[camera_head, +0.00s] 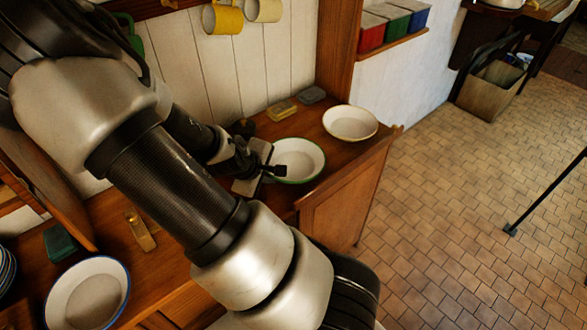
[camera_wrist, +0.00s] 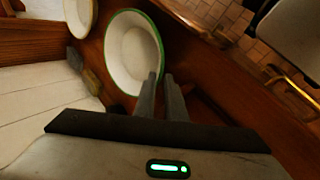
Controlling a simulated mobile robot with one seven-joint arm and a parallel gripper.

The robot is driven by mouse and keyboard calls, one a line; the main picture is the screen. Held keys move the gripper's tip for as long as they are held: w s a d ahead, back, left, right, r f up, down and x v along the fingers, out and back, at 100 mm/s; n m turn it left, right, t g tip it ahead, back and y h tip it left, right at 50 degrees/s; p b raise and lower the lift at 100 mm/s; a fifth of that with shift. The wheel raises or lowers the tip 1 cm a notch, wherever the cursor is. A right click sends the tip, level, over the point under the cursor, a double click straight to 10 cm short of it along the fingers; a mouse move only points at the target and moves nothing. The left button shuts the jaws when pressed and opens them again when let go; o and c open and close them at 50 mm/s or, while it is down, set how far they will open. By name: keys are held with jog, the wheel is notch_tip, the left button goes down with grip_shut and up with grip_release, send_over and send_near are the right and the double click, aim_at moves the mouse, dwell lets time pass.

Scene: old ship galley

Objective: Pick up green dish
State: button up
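The green dish is a round white dish with a green rim (camera_head: 298,158), upright on the wooden counter near its right end. It also shows in the wrist view (camera_wrist: 131,52). My gripper (camera_head: 273,166) is at the dish's left edge in the head view. In the wrist view my two fingers (camera_wrist: 160,78) point at the lower right edge of the dish with a narrow gap between them. The left finger overlaps the dish's rim and the right finger lies outside it. I cannot tell whether either finger touches the dish.
A cream dish (camera_head: 350,122) stands just behind the green dish. Small boxes (camera_head: 282,110) lie by the wall. A blue-rimmed dish (camera_head: 88,295) is at the lower left. Mugs (camera_head: 222,17) hang above. The tiled floor (camera_head: 470,220) to the right is largely open.

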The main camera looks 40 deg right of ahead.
aim_at(278, 178)
jog(key=b+x, duration=0.1)
jog(key=x, duration=0.7)
jog(key=shift+w+d+f, duration=0.1)
jog(key=shift+c, duration=0.4)
grip_shut()
